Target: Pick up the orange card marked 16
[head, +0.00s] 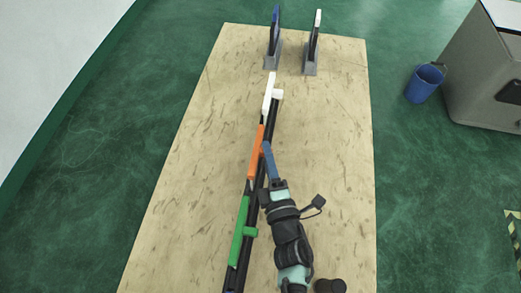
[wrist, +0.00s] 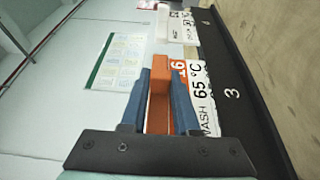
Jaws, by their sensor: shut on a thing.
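The orange card (head: 256,152) stands on edge in a long black rack on the table, between a white card and a green card. In the wrist view its orange edge (wrist: 158,100) lies between the blue fingers of my gripper (wrist: 161,82), which are shut on it. In the head view my gripper (head: 266,147) reaches the card from the right. I cannot tell whether the card is lifted.
The black rack (wrist: 235,85) bears a 3 beside the card. The white card (head: 268,92) is farther along, the green card (head: 239,232) nearer. Two grey stands (head: 272,57) (head: 310,62) hold cards at the table's far end. The table (head: 335,150) is clear at right.

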